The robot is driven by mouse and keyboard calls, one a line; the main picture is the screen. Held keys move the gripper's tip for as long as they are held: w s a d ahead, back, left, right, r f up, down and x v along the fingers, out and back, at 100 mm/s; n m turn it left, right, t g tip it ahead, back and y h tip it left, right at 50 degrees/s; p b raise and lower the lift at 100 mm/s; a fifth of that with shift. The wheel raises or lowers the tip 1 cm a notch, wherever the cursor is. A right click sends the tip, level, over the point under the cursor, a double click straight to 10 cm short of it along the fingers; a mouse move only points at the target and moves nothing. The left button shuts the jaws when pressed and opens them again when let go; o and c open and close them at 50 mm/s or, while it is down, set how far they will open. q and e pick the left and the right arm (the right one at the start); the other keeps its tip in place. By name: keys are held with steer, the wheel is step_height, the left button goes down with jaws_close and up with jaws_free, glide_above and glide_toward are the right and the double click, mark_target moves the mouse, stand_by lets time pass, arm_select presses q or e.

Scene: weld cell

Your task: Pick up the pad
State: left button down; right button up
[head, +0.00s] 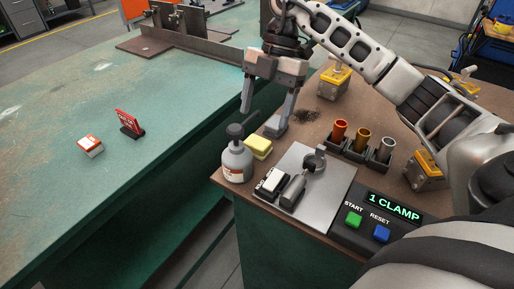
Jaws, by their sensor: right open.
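A small yellow block (258,147), which looks like the pad, lies on the brown bench top near its left edge, just behind the grey spray bottle (236,162). My right gripper (262,116) is open above the bench's left edge, with its fingers spread and pointing down. It is behind the yellow block, apart from it, with nothing seen between the fingers. A grey, block-like shape shows at the end of its right finger; I cannot tell whether it is part of the finger. My left gripper is not in view.
A metal plate (325,204) with a grey tool, a holder of three cylinders (366,146), and a control box (378,215) reading "1 CLAMP" stand nearby. Yellow clamps (334,84) sit around the bench. Dark grit (307,116) lies behind. The green table (120,190) is mostly clear.

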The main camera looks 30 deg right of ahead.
mark_target(261, 138)
steer(key=shift+d+b+x, duration=0.2)
steer(key=shift+b+x, duration=0.2)
steer(key=shift+x, duration=2.3)
steer(key=shift+s, duration=0.15)
steer(key=c, duration=1.1)
